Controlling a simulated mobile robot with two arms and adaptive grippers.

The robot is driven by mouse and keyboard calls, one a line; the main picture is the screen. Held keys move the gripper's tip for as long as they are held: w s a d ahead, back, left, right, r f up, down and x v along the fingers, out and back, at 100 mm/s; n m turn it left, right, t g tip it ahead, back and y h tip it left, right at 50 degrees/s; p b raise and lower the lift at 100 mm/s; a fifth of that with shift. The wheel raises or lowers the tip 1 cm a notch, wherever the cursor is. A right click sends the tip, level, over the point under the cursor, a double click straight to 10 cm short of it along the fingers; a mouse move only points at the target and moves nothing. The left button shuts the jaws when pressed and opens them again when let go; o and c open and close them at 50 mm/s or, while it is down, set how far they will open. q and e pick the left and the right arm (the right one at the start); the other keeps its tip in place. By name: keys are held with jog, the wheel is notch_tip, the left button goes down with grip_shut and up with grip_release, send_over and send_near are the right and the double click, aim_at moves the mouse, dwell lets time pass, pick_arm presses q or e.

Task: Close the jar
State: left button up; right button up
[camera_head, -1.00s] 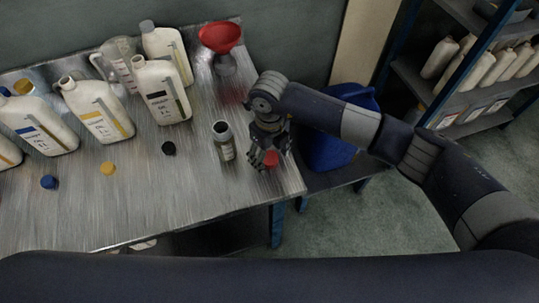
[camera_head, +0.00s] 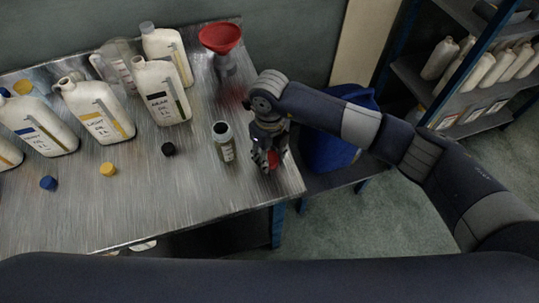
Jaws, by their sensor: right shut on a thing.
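The jar (camera_head: 225,150) is small, with a label and a dark open mouth. It stands upright on the metal table near its right end. A red cap (camera_head: 271,161) is at the fingertips of my right gripper (camera_head: 268,158), which is shut on it just right of the jar, low over the table. The fingers partly hide the cap. My left gripper is not in view.
White oil bottles (camera_head: 97,112) stand along the back left of the table (camera_head: 190,205). Black (camera_head: 168,149), yellow (camera_head: 108,169) and blue (camera_head: 48,183) caps lie in front of them. A red funnel (camera_head: 220,37) stands behind the jar. A blue bin (camera_head: 328,150) is right of the table.

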jog(key=shift+r, duration=0.35)
notch_tip(320, 180, up, 2)
jog(key=shift+w+r+b, duration=0.1)
jog(key=shift+b, duration=0.55)
jog(key=s+a+b, duration=0.1)
jog(key=s+a, duration=0.1)
jog(key=s, duration=0.2)
jog(key=s+a+r+b, duration=0.1)
jog(key=s+a, duration=0.2)
jog(key=s, duration=0.1)
jog(key=s+a+b, duration=0.1)
jog(key=s+a, duration=0.1)
jog(key=s, duration=0.2)
jog(key=shift+s+a+r, duration=0.2)
jog(key=shift+s+a, duration=0.15)
jog(key=shift+a, duration=0.05)
jog(key=shift+s+a+r+b, duration=0.15)
jog(key=shift+s+a+b, duration=0.2)
jog(key=shift+s, duration=0.2)
